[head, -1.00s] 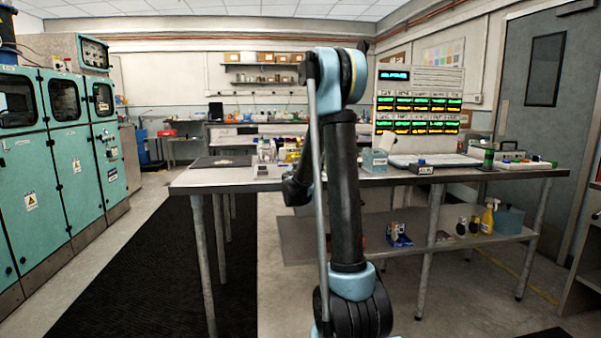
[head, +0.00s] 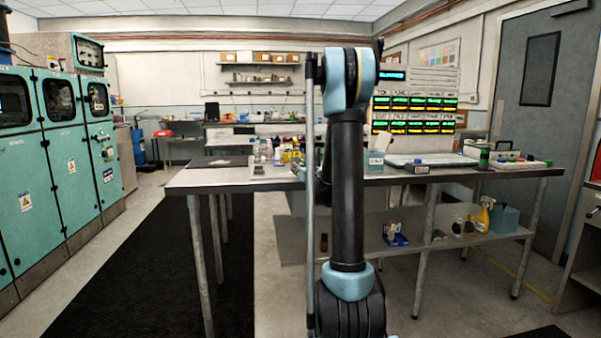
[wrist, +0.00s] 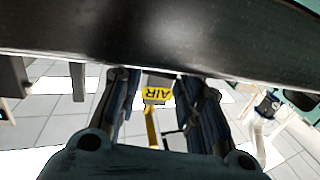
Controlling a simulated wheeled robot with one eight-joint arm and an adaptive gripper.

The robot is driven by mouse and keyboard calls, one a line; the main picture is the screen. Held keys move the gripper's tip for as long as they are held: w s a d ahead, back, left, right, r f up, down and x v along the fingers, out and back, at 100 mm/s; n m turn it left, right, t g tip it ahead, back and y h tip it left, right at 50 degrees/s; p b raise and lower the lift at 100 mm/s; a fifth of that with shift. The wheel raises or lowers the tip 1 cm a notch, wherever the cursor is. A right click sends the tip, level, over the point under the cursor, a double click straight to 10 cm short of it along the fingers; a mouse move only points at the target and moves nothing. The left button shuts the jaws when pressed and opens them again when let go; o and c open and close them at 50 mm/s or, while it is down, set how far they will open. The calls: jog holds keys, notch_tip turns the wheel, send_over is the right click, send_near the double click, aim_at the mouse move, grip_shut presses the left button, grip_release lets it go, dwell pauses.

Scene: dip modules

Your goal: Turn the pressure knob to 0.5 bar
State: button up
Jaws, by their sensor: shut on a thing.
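In the wrist view my gripper (wrist: 158,86) reaches up the picture with its two dark fingers apart. It is shut on what appears to be the pressure knob, a greyish part between the fingertips that is mostly hidden. A yellow label reading AIR (wrist: 157,94) shows upside down between the fingers. The knob's scale and setting cannot be read. In the head view my arm stands upright in the middle and hides my gripper and the knob.
A wide dark curved surface (wrist: 150,30) fills the top of the wrist view, close to the fingertips. In the head view a workbench (head: 215,180) with equipment stands ahead, and teal cabinets (head: 68,165) line the left. Open floor with a black mat (head: 150,270) lies between.

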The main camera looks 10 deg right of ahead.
jog(key=shift+d+n+y, duration=0.15)
jog(key=shift+n+y, duration=0.35)
jog(key=shift+y, duration=0.3)
jog(key=shift+w, duration=0.1)
jog(key=o, duration=1.1)
jog(key=shift+c, duration=0.2)
jog(key=v, duration=1.2)
jog(key=shift+r, duration=0.1)
